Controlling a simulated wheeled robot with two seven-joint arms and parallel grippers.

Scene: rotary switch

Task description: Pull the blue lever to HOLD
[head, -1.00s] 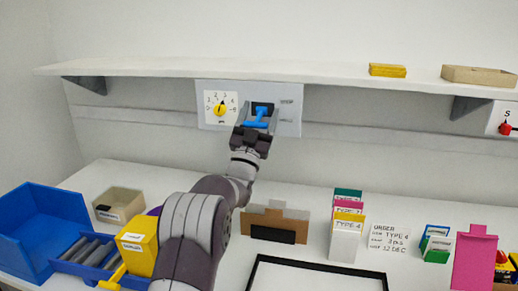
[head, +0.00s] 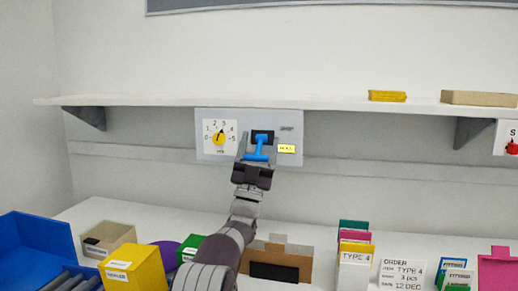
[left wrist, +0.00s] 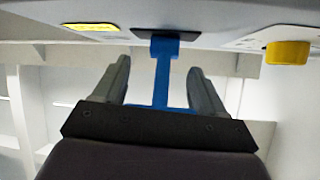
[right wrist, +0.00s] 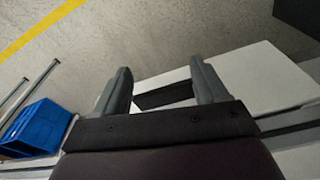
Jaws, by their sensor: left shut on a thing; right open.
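The blue lever (head: 258,148) is T-shaped and comes out of a black slot on the grey panel (head: 210,115) under the shelf. In the head view it tilts down, crossbar lowest. My left gripper (head: 256,156) is at the lever from below and shut on it. In the left wrist view the lever's stem (left wrist: 161,75) runs between my left fingers (left wrist: 157,80), its crossbar close to the palm. A yellow lit label (head: 287,148) is right of the lever, its text too small to read; a grey label sits above it. My right gripper (right wrist: 160,85) is open and empty.
A yellow dial knob (head: 219,138) is left of the lever on the panel. The white shelf (head: 330,103) runs just above. Below, the table holds a blue bin (head: 35,245), a yellow box (head: 135,270), a cardboard holder (head: 275,262) and several cards.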

